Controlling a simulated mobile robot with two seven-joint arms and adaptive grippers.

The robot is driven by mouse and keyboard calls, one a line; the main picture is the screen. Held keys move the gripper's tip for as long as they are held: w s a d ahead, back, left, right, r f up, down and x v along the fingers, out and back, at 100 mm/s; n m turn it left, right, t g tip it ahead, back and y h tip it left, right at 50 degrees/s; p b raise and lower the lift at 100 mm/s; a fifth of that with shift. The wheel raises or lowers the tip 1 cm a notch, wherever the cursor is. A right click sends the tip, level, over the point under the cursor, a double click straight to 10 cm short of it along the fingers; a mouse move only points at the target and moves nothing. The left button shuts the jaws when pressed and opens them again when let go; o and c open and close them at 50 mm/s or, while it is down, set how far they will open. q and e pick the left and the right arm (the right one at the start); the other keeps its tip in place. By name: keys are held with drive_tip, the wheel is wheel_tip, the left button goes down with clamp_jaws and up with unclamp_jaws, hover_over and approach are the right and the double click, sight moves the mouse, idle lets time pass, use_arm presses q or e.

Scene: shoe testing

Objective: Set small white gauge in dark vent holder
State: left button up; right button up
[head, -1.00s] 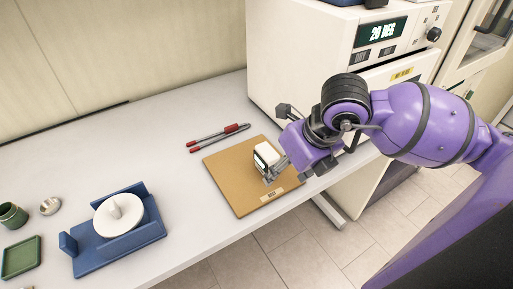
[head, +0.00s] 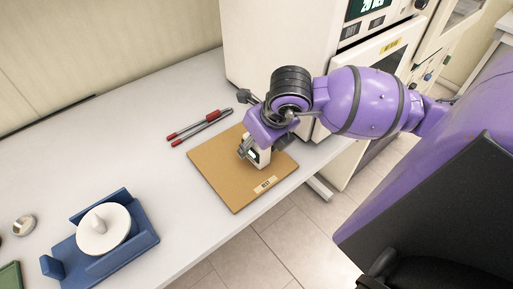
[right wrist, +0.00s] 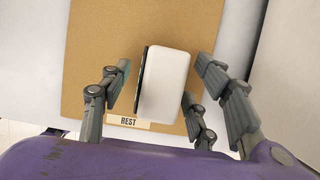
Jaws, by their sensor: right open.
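The small white gauge (head: 261,158) stands on the tan board (head: 215,168) marked REST. In the right wrist view the gauge (right wrist: 166,82) is a white block with a dark face on its left side. My right gripper (head: 254,150) is open and comes down over the gauge, hiding part of it in the head view. In the right wrist view its fingers lie on both sides of the gauge, with a gap on each side. I cannot make out a dark vent holder in either view. My left gripper is not in view.
Red-capped pens (head: 200,127) lie behind the board. A blue stand (head: 137,246) with a white disc (head: 103,230) is at the left front. A large cream machine (head: 275,45) stands at the back right. The table between stand and board is clear.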

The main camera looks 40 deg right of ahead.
drive_tip(key=shift+c, duration=0.2)
drive_tip(key=c, duration=1.3)
